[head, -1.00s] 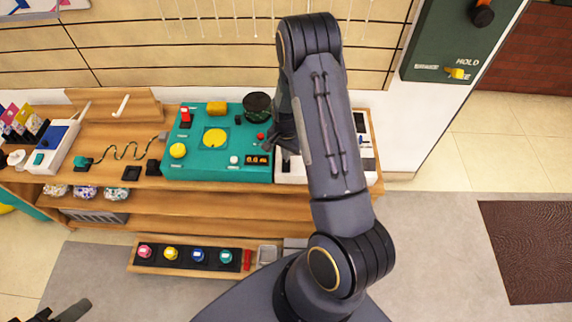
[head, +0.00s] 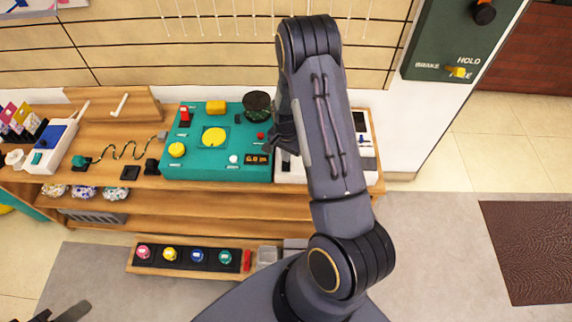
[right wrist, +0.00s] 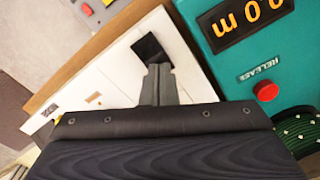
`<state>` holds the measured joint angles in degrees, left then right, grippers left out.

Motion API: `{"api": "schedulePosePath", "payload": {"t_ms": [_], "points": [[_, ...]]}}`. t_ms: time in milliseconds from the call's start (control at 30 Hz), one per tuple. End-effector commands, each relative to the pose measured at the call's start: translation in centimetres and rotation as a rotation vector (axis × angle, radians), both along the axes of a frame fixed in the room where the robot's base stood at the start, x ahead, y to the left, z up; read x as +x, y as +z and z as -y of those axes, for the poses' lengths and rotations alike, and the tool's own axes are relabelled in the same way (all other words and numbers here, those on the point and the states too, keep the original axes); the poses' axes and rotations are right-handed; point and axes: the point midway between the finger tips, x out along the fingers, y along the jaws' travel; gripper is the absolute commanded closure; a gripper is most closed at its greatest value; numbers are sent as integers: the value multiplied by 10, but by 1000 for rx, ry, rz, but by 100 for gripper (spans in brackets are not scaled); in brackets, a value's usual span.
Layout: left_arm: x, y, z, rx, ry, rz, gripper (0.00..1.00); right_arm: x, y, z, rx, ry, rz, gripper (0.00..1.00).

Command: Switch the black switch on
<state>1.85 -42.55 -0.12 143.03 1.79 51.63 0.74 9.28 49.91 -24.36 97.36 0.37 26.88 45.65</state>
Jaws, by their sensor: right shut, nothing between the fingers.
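A black square switch (right wrist: 152,48) sits on a white panel in the right wrist view. My right gripper (right wrist: 160,70) is shut and empty, its fingertips pointing at the switch's lower edge; I cannot tell whether they touch it. In the head view my right gripper (head: 283,138) is over the white panel (head: 291,171), partly hidden by my own arm, which also hides the switch. Which way the switch is tipped is not clear. My left gripper (head: 65,312) shows only as dark parts at the bottom left corner.
A teal box (head: 210,165) with a yellow dial, a display and a red button (right wrist: 266,91) stands left of the panel. The wooden bench (head: 140,184) holds other devices. A lower shelf carries several coloured knobs.

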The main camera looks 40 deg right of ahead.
Motion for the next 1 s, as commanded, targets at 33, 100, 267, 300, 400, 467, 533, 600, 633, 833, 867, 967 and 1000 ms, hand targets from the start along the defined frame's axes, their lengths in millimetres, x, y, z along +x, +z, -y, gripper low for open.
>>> {"api": "schedulePosePath", "payload": {"t_ms": [33, 100, 267, 300, 400, 467, 533, 600, 633, 833, 867, 967, 1000], "points": [[0, -1, 0, 0, 0, 0, 64, 0, -2, 0, 0, 0, 0, 100], [0, -2, 0, 0, 0, 0, 64, 0, -3, 0, 0, 0, 0, 100], [0, -4, 0, 0, 0, 0, 64, 0, -5, 0, 0, 0, 0, 100], [0, -5, 0, 0, 0, 0, 64, 0, -6, 0, 0, 0, 0, 100], [0, -4, 0, 0, 0, 0, 64, 0, -5, 0, 0, 0, 0, 100], [0, -4, 0, 0, 0, 0, 64, 0, -4, 0, 0, 0, 0, 100], [0, -2, 0, 0, 0, 0, 64, 0, -1, 0, 0, 0, 0, 100], [0, 2, 0, 0, 0, 0, 64, 0, 4, 0, 0, 0, 0, 100], [0, 3, 0, 0, 0, 0, 64, 0, 6, 0, 0, 0, 0, 100], [0, 14, 0, 0, 0, 0, 64, 0, 23, 0, 0, 1, 0, 100], [0, 16, 0, 0, 0, 0, 64, 0, 25, 0, 0, 1, 0, 100], [0, 21, 0, 0, 0, 0, 64, 0, 33, 0, 0, 1, 1, 100], [0, 23, 0, 0, 0, 0, 64, 0, 36, 0, 0, 0, 1, 100]]}}
